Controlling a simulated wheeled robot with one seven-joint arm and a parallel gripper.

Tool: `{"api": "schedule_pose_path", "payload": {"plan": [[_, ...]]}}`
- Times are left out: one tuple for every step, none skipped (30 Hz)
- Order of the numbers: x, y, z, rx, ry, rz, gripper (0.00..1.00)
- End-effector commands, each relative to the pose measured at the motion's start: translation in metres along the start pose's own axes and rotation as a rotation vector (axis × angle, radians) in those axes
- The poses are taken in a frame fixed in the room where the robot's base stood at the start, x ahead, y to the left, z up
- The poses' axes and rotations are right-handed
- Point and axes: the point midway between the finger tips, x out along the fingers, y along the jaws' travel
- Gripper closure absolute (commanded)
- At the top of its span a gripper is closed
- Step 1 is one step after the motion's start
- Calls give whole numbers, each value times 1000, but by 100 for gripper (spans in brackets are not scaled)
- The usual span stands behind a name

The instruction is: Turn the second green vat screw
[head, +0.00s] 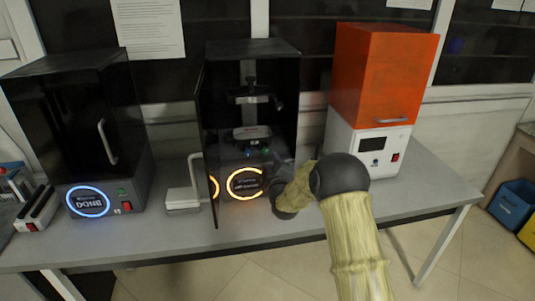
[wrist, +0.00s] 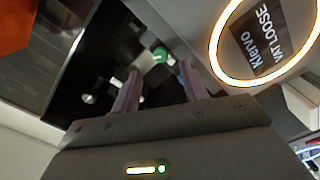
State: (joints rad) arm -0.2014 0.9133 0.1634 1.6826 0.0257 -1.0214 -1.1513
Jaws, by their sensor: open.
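The middle printer (head: 222,190) stands with its door (head: 203,140) swung open. Inside it are a platform (head: 250,131) and, below, a small green screw (head: 248,152) with a blue-green one (head: 266,151) to its right. My gripper (head: 280,168) reaches into the opening at the lower right; its tips are hard to make out in the head view. In the wrist view my gripper (wrist: 160,68) is open, with nothing held between its fingers. A green screw head (wrist: 160,53) shows just beyond and between the fingertips. The orange-ringed screen (wrist: 262,38) reads "VAT LOOSE".
A closed black printer (head: 88,130) with a blue ring reading "DONE" stands on the left. An orange-hooded printer (head: 380,85) stands on the right. A small pale box (head: 182,197) sits beside the open door. The bench (head: 420,190) is clear at right.

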Motion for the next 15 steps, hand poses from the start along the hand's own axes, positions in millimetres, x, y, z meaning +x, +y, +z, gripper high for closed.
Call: {"api": "schedule_pose_path", "payload": {"plan": [[7,1,-1,1,1,2,56],[10,0,-1,1,1,1,56],[15,0,-1,1,2,0,56],[18,0,-2,1,2,0,56],[22,0,-2,1,2,0,56],[27,0,-2,1,2,0,56],[30,0,-2,1,2,0,56],[34,0,-2,1,2,1,56],[38,0,-2,1,2,0,56],[41,0,-2,1,2,0,56],[44,0,-2,1,2,0,56],[48,0,-1,1,2,0,56],[51,0,-2,1,2,0,56],[54,0,-1,1,2,1,56],[56,0,-1,1,1,1,56]]}}
